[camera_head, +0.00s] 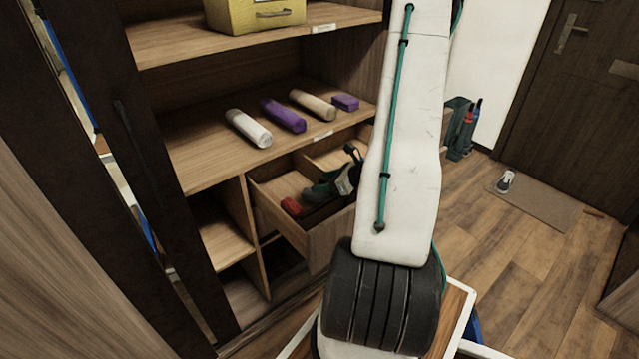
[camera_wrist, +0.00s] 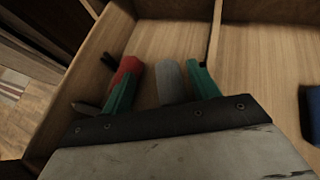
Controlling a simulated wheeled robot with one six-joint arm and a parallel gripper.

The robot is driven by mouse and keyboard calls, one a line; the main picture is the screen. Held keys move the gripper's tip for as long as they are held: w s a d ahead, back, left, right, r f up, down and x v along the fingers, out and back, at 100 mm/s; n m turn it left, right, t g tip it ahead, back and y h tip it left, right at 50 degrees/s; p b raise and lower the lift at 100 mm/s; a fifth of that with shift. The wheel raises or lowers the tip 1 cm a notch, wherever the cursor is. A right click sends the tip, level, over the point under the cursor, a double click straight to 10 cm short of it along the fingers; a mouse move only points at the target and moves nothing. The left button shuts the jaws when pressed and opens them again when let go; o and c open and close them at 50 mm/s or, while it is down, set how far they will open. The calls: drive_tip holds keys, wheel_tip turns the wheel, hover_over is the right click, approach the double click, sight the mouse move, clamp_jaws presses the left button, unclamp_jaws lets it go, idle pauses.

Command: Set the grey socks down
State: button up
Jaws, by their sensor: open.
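The grey socks (camera_wrist: 172,84) are a rolled grey bundle. They lie on the wooden floor of the open drawer (camera_head: 322,240), in the compartment left of the divider in the wrist view. My gripper (camera_wrist: 163,70) reaches into this drawer with its green fingers apart, one on each side of the grey socks. I cannot tell whether either finger touches them. In the head view my gripper (camera_head: 328,188) is partly hidden behind my arm, and the grey socks are not clearly seen there.
A red roll (camera_wrist: 128,72) lies beside the left finger, and it shows in the head view (camera_head: 292,207). A dark blue thing (camera_wrist: 311,112) lies right of the divider (camera_wrist: 215,35). White (camera_head: 248,128), purple (camera_head: 284,115) and beige (camera_head: 313,105) rolls lie on the shelf above the drawer.

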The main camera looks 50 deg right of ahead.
drive_tip(key=a+v, duration=0.1)
drive_tip(key=v, duration=0.4)
drive_tip(key=w+a+r+n+g+y, duration=0.2)
drive_tip(key=a+r+n+g+y, duration=0.15)
drive_tip(key=a+r+n, duration=0.7)
drive_tip(key=w+a+r+n+g+y, duration=0.35)
drive_tip(key=a+r+n, duration=0.4)
drive_tip(key=a, duration=0.65)
drive_tip(key=s+a+r+n+g+h, duration=0.1)
drive_tip(key=s+a+r+n+h, duration=0.3)
drive_tip(key=s+n, duration=0.4)
drive_tip(key=s+a+r+n+g+h, duration=0.2)
drive_tip(key=s+a+r+n+h, duration=0.3)
drive_tip(key=s+a+n, duration=0.2)
drive_tip(key=shift+s+r+n+g, duration=0.35)
drive_tip(key=shift+s+n, duration=0.35)
drive_tip(key=shift+s, duration=0.25)
